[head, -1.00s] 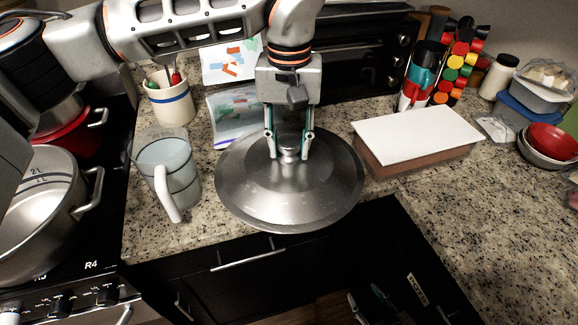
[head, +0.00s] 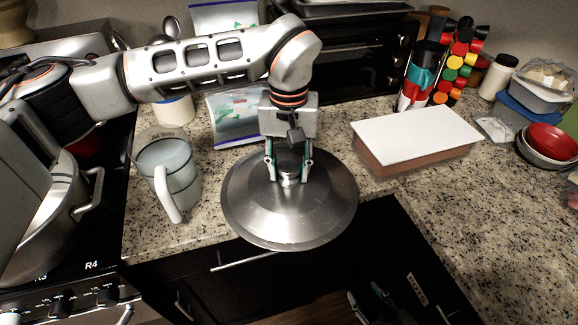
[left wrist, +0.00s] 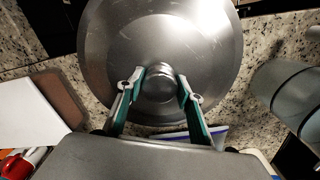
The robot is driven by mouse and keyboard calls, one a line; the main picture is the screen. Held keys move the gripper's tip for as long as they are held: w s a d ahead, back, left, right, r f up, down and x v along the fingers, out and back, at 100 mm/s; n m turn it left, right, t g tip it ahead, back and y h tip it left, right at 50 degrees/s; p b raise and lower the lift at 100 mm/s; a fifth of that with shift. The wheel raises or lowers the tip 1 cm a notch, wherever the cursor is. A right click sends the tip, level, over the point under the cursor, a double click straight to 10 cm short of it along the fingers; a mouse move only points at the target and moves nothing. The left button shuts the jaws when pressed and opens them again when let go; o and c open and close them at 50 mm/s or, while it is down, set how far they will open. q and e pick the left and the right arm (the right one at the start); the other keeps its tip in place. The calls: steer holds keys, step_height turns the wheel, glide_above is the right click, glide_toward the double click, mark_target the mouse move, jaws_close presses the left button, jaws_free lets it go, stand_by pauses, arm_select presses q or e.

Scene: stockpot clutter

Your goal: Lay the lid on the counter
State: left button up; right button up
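The round metal lid (head: 290,225) is at the front of the granite counter (head: 225,205), its near rim overlapping the counter's front edge in the head view. I cannot tell whether it touches the counter. My left gripper (head: 288,176) comes from above, its fingers closed on either side of the lid's knob (left wrist: 159,82). The lid fills the upper middle of the left wrist view (left wrist: 200,30). My right gripper (head: 368,300) is low at the bottom of the head view, fingers apart and empty.
A clear measuring jug (head: 170,175) stands left of the lid. A box with a white top (head: 415,135) lies to the right. A bagged item (head: 235,118) and the black oven (head: 345,60) are behind. Counter at the front right (head: 450,215) is bare.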

arm_select(q)
steer(key=shift+o, duration=0.6)
step_height(320, 180, up, 12)
steer(key=shift+r, duration=0.1)
stand_by(0.4)
